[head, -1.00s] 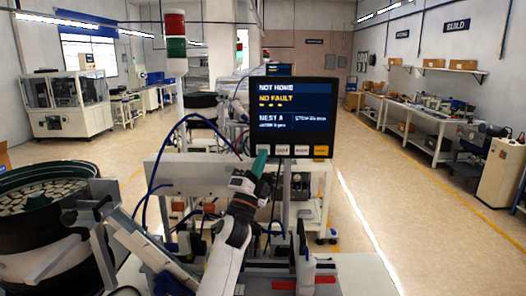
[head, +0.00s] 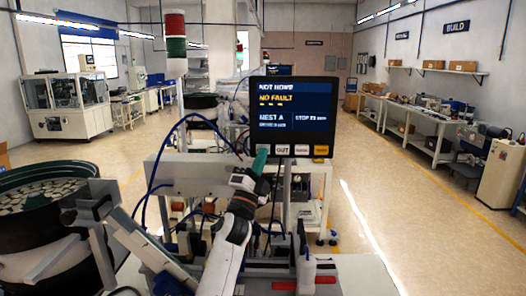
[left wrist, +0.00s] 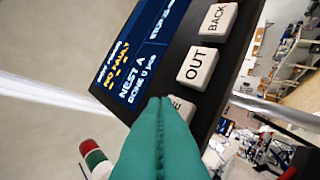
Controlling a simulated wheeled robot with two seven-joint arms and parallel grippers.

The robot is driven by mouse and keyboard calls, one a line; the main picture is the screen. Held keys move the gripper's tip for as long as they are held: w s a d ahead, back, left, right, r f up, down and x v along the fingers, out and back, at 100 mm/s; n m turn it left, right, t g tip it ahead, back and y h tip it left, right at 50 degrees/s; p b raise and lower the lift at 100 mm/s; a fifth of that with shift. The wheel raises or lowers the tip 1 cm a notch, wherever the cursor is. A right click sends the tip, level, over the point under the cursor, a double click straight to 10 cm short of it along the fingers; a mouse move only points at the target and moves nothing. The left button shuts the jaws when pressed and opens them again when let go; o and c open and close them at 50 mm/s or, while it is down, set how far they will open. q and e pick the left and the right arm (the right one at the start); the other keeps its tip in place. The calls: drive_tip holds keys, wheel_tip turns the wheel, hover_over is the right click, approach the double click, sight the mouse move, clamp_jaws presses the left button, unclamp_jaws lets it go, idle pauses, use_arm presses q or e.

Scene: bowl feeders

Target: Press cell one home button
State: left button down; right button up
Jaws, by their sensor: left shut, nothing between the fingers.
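The cell's control panel (head: 291,115) is a dark box with a lit screen reading NOT HOME and NO FAULT. A row of buttons runs along its lower edge. In the left wrist view the OUT button (left wrist: 197,67) and BACK button (left wrist: 215,20) show clearly. A third pale button (left wrist: 182,107), its label ending in E, is mostly hidden behind my fingertips. My left gripper (head: 261,157) is shut and empty, its green fingers pointing up at the row's left end. Its tips (left wrist: 160,103) overlap that third button; I cannot tell whether they touch it.
A yellow button (head: 320,151) ends the row at the right. A bowl feeder (head: 45,200) stands at the left. Blue hoses and a grey bracket (head: 185,178) lie close behind my arm. A red and green stack light (head: 175,35) rises behind. The floor at the right is open.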

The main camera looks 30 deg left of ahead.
use_arm(q)
drive_tip(key=shift+w+a+b, duration=0.25)
drive_tip(key=shift+w+b, duration=0.1)
drive_tip(key=shift+w, duration=0.1)
idle(0.5)
drive_tip(key=shift+s+d, duration=0.1)
drive_tip(key=shift+s, duration=0.05)
drive_tip(key=shift+s+d+p, duration=0.3)
drive_tip(key=shift+s+d, duration=0.1)
drive_tip(key=shift+s, duration=0.25)
drive_tip(key=shift+s+d+p, duration=0.2)
drive_tip(key=shift+s+d, duration=0.25)
drive_tip(key=shift+s, duration=0.25)
drive_tip(key=shift+s+d+p, duration=0.25)
drive_tip(key=shift+s+d, duration=0.15)
drive_tip(key=shift+s, duration=0.3)
drive_tip(key=shift+s+d+p, duration=0.2)
drive_tip(key=shift+s+d, duration=0.25)
drive_tip(key=shift+s, duration=0.25)
